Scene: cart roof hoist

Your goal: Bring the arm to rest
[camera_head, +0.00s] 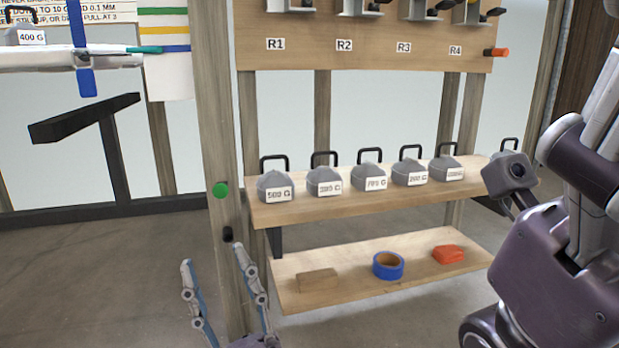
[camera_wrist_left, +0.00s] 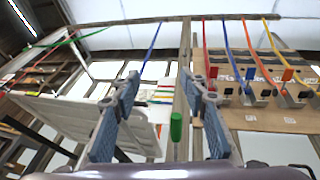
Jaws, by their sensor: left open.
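My left gripper (camera_head: 212,254) is low in the head view, fingers pointing up and apart, with nothing between them. It is in front of the foot of a wooden post (camera_head: 216,110). A green knob (camera_head: 220,190) on this post is above the fingertips. In the left wrist view the two blue-padded fingers of my left gripper (camera_wrist_left: 159,76) are spread and empty, and the green knob (camera_wrist_left: 176,127) shows between them. My right arm (camera_head: 560,260) fills the right edge of the head view. Its finger state cannot be made out.
A shelf (camera_head: 300,212) holds several grey weights (camera_head: 274,187). The lower shelf (camera_head: 330,295) holds a wooden block (camera_head: 318,280), blue tape (camera_head: 388,266) and an orange-red item (camera_head: 447,254). A peg board (camera_head: 300,58) is above. A dark bar frame (camera_head: 85,120) stands left; bare floor is below it.

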